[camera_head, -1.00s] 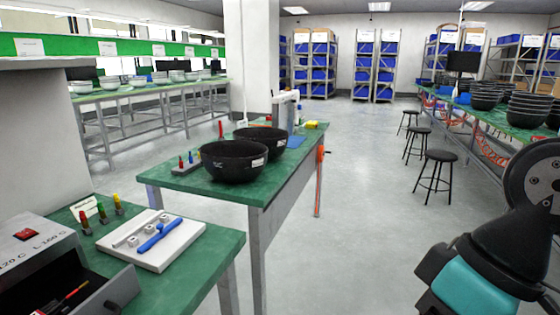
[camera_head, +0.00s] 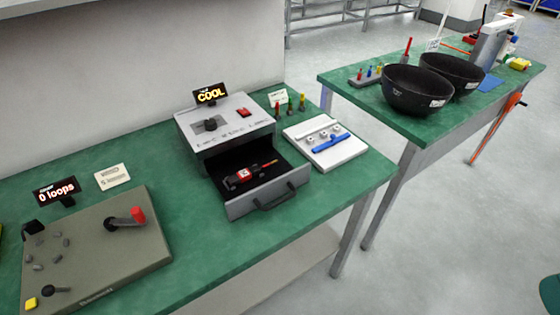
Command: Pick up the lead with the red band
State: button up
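Three small upright pieces stand in a row at the back of the near green bench, beside a small card. The left one, with red (camera_head: 277,109), is the likeliest match for the lead with the red band. Beside it stand a green-marked one (camera_head: 290,105) and a yellow-marked one (camera_head: 302,102). They are too small to make out bands surely. A red device with an orange-tipped stick (camera_head: 252,173) lies in an open drawer. My gripper is not in view; only a teal bit, probably of my arm, shows at the lower right edge.
A grey box (camera_head: 226,124) with a "COOL" display has its drawer (camera_head: 272,197) pulled out. A white board (camera_head: 340,155) with a blue bar lies right of it. A lever panel (camera_head: 95,255) is at left. Black bowls (camera_head: 418,100) stand on a second bench, across a gap.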

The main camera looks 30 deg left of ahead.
aim_at(244, 175)
jog(key=u, duration=1.3)
